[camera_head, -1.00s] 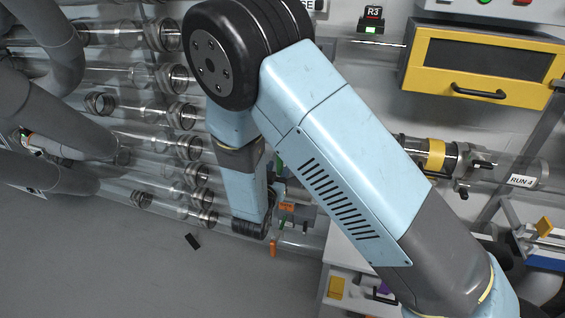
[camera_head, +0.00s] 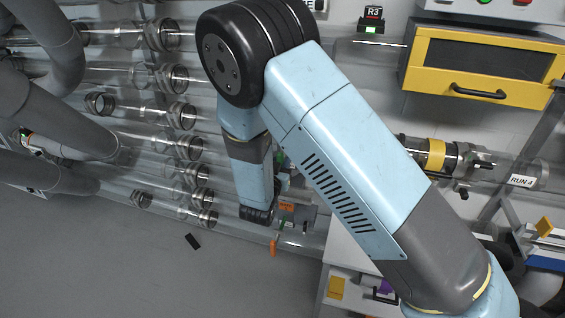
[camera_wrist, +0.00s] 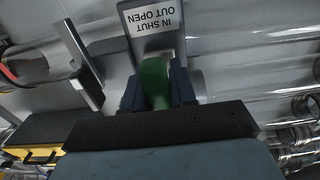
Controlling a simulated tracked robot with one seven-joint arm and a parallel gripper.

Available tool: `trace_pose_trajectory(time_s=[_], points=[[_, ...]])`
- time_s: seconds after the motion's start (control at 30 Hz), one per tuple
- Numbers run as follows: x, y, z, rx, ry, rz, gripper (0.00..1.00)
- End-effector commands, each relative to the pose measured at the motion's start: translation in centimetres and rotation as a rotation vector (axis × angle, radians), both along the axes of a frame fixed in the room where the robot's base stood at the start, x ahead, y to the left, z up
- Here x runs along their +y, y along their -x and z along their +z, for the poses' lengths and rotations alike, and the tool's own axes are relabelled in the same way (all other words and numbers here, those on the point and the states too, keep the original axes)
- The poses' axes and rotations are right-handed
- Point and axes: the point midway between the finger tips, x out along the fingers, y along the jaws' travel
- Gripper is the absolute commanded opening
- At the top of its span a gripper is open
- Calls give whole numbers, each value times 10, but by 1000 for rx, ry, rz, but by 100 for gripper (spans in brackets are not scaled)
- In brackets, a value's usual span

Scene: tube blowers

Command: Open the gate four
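In the wrist view, my gripper (camera_wrist: 157,92) has its two dark fingers close against both sides of a green handle (camera_wrist: 154,76). A plate with an upside-down label reading "IN SHUT OUT OPEN" (camera_wrist: 152,17) is just beyond the handle. Clear tubes (camera_wrist: 245,50) run behind and to the right of it. In the head view, my arm's far end is low in the middle, near orange tabs (camera_head: 286,207) and a small green part (camera_head: 287,224). My fingertips are not clear there. No gate number is readable near the handle.
Clear tubes with ringed couplings (camera_head: 185,147) run along the left wall. Thick grey pipes (camera_head: 60,110) stand at the far left. A yellow-fronted box (camera_head: 480,65) and a tube marked "RUN 4" (camera_head: 521,181) are at the right.

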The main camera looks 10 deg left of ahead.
Motion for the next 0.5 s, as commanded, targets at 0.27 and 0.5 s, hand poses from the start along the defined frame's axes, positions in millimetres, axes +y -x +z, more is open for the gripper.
trace_pose_trajectory(time_s=[0.27, 0.5], points=[[0, 0, 0, 0, 0, 0, 0], [-1, -1, 0, 0, 0, -1, 0]])
